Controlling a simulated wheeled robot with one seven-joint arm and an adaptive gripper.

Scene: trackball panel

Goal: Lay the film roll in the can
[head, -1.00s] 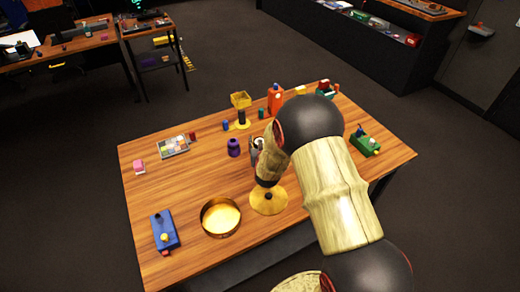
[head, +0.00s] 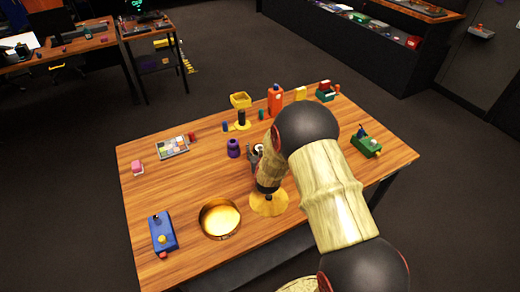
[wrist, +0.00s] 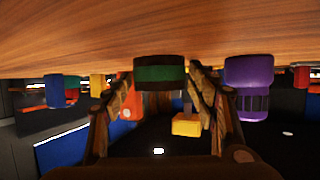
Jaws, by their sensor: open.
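In the wrist view, which shows the table upside down at the top, a short dark cylinder with a green band (wrist: 160,73), apparently the film roll, stands on the table. My gripper (wrist: 163,84) is open, with one brown finger on either side of it; I cannot tell whether they touch it. In the head view my gripper (head: 256,155) is low over the table, and the roll's pale top (head: 259,148) partly shows beside it. The round brass can (head: 220,219) is open and empty, nearer the front edge, left of my gripper.
A purple spool-like object (head: 233,148) stands close to my gripper's left. A yellow disc (head: 268,204) lies just in front, partly under my wrist. A blue box (head: 162,234) is left of the can. Bottles and blocks stand at the back. The table's left middle is clear.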

